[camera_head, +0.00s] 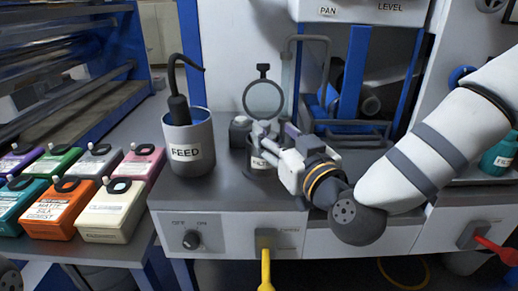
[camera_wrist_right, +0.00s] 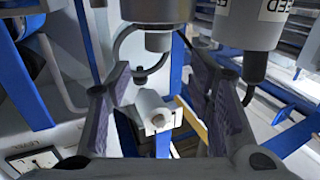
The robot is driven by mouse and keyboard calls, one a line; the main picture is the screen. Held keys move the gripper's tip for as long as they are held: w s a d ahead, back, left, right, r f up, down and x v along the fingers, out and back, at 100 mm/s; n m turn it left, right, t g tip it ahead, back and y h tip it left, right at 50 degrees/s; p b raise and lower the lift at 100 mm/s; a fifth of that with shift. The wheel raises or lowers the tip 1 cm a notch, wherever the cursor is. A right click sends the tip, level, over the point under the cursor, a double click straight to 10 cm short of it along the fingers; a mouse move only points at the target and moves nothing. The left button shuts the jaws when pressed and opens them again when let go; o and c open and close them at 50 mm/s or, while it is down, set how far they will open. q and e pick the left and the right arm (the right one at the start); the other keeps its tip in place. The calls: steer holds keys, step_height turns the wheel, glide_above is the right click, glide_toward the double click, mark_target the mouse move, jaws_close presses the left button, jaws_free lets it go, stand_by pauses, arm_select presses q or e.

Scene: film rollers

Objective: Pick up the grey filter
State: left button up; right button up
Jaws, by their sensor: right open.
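A grey cup (camera_head: 262,168) with a partly covered label beginning "FILT" stands on the grey bench top. A grey ring with a dark knob (camera_head: 263,97) stands upright above it and seems to be the grey filter; whether it sits in the cup I cannot tell. My right gripper (camera_head: 264,146) is at the cup's upper right and hides part of it. In the right wrist view the gripper (camera_wrist_right: 160,88) has its purple-padded fingers wide apart. The ring (camera_wrist_right: 122,50) and a cup's end (camera_wrist_right: 158,22) show beyond them.
A FEED cup (camera_head: 190,146) with a dark tool in it stands left of the filter cup. A small grey jar (camera_head: 240,132) is close behind. Several coloured tubs (camera_head: 115,208) fill the left table. A blue frame (camera_head: 354,80) rises at the back right.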

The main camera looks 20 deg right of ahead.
mark_target(267, 127)
steer(key=w, duration=0.7)
steer(key=shift+w+a+f+b, duration=0.1)
steer(key=shift+a+f+b, duration=0.2)
steer(key=shift+f, duration=0.1)
jaws_close()
